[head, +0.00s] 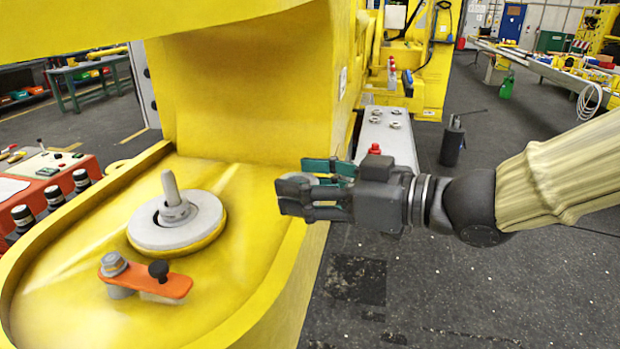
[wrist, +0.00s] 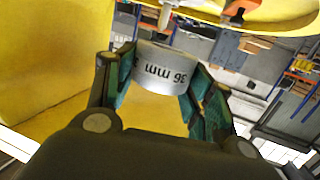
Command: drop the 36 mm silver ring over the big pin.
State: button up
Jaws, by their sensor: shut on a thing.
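My gripper (head: 300,187) is shut on the silver ring (wrist: 163,68), which bears the marking "36 mm", upside down in the wrist view. In the head view only a little of the ring (head: 299,177) shows between the fingers. The gripper holds it in the air, to the right of the big pin (head: 171,190) and apart from it. The pin stands up, slightly tilted in the picture, from a round grey disc (head: 205,221) on the yellow boom part. A collar sits around the pin's foot. The pin's tip also shows at the top of the wrist view (wrist: 165,16).
An orange lever (head: 150,281) with a bolt and black knob sits in front of the disc. A raised yellow rim (head: 40,243) borders the surface. A red control box (head: 60,188) stands at left. A grey bench (head: 388,140) with several rings lies behind the gripper.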

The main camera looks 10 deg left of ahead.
jog(key=shift+r+p+x, duration=0.25)
jog(key=shift+p+x, duration=0.9)
jog(key=shift+p, duration=2.95)
jog(key=b, duration=0.1)
send_over(172, 176)
jog(key=shift+f, duration=0.5)
jog(key=shift+f+b, duration=1.4)
jog(key=shift+f, duration=0.25)
dwell(0.5)
